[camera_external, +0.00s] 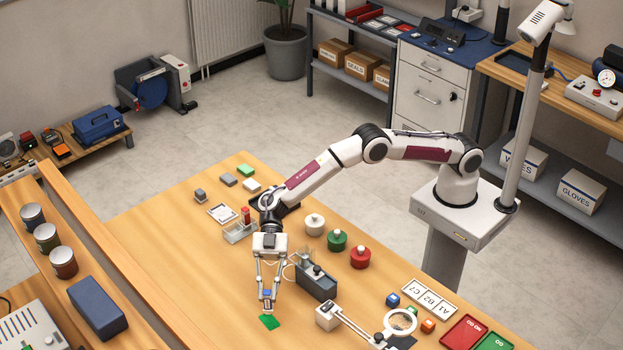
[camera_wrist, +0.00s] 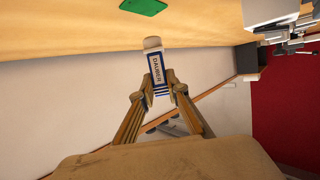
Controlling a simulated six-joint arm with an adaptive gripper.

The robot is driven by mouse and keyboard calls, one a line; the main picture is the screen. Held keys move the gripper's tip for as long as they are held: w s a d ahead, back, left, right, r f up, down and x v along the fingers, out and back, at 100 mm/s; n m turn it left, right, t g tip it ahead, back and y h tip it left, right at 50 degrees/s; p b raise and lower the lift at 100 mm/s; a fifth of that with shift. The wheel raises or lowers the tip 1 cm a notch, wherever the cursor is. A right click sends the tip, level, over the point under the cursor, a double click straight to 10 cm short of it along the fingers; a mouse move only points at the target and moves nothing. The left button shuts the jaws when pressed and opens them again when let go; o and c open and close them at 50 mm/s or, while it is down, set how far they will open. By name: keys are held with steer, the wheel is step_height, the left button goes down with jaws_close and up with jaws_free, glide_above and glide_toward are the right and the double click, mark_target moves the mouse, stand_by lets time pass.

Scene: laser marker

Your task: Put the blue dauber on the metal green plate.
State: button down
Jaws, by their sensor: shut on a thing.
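The blue dauber (camera_wrist: 156,68) is held between the fingertips of my gripper (camera_wrist: 161,88). It has a white label reading DAUBER, blue edges and a pale rounded end that points away from my wrist. In the external view, my gripper (camera_external: 267,300) is low over the near part of the table, shut on the dauber, which is small there and partly hidden by the fingers. The green metal plate (camera_external: 269,322) lies flat just beyond the fingertips in the picture. In the wrist view the plate (camera_wrist: 143,6) is at the top edge, partly cut off, apart from the dauber.
A rack (camera_external: 236,233) with a red item stands behind my gripper. A dark grey device (camera_external: 316,282) stands close on the right, with a magnifier lamp (camera_external: 400,321) beyond. White, green and red (camera_external: 360,258) bottles stand further back. Table left of the plate is clear.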

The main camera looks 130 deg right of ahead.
steer(key=shift+f, duration=0.2)
steer(key=shift+f, duration=1.8)
steer(key=shift+f, duration=0.1)
steer(key=c, duration=2)
jaws_free()
steer(key=shift+s+d+r, duration=0.35)
steer(key=shift+s+d, duration=0.05)
steer(key=shift+d, duration=0.05)
steer(key=v, duration=1)
steer(key=shift+s+d+r, duration=0.1)
steer(key=shift+s+d, duration=0.15)
steer(key=shift+s, duration=0.05)
